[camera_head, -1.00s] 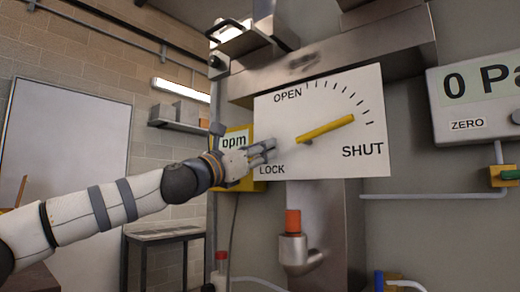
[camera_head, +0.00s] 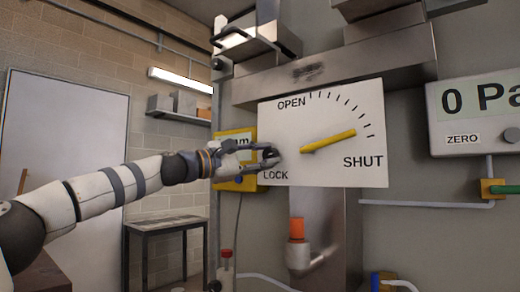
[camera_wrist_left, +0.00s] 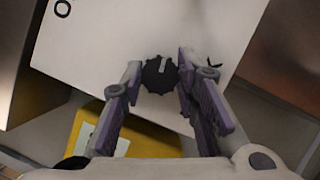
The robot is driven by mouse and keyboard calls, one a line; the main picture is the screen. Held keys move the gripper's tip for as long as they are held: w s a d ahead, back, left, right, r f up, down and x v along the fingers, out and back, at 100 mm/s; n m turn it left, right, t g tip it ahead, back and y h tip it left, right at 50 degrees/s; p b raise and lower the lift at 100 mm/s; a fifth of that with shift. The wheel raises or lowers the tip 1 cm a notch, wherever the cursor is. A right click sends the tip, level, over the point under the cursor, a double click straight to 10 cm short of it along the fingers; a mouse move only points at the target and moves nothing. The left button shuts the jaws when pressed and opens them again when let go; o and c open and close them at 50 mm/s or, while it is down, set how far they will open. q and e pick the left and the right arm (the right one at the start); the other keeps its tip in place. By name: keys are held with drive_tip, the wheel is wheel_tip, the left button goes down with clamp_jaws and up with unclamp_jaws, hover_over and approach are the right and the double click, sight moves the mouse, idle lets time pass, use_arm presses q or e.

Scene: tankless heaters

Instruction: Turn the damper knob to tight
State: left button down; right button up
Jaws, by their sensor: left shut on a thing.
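A white damper plate (camera_head: 285,133) on the wall is marked OPEN, SHUT and LOCK. A yellow lever (camera_head: 330,141) on it points up and right, toward the tick marks just above SHUT. A black knob (camera_wrist_left: 160,75) sits by the plate's lower left, above the LOCK label; it also shows in the head view (camera_head: 270,155). My left gripper (camera_head: 268,154) reaches it from the left. In the left wrist view its two fingers (camera_wrist_left: 160,72) stand on either side of the knob, shut on it. The knob carries a pale mark. My right gripper is not in view.
A yellow ppm meter (camera_head: 228,183) hangs behind my left gripper. A metal pipe with an orange-capped fitting (camera_head: 297,230) runs below the plate. A grey 0 Pa gauge box (camera_head: 470,105) is on the right. A small table (camera_head: 165,222) stands at the back left.

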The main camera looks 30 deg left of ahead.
use_arm(q)
drive_tip(key=m, duration=0.1)
drive_tip(key=m+g+p, duration=0.1)
drive_tip(key=m, duration=0.1)
drive_tip(key=shift+s+r+m, duration=0.1)
drive_tip(key=shift+r+m, duration=0.2)
drive_tip(key=shift+m+g+y, duration=0.3)
drive_tip(key=shift+m+g, duration=0.4)
drive_tip(key=shift+m, duration=0.7)
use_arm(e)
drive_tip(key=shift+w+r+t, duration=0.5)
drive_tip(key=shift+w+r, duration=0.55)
use_arm(q)
drive_tip(key=c, duration=1.2)
unclamp_jaws()
drive_tip(key=shift+f, duration=0.1)
drive_tip(key=shift+c, duration=0.2)
drive_tip(key=v, duration=1.2)
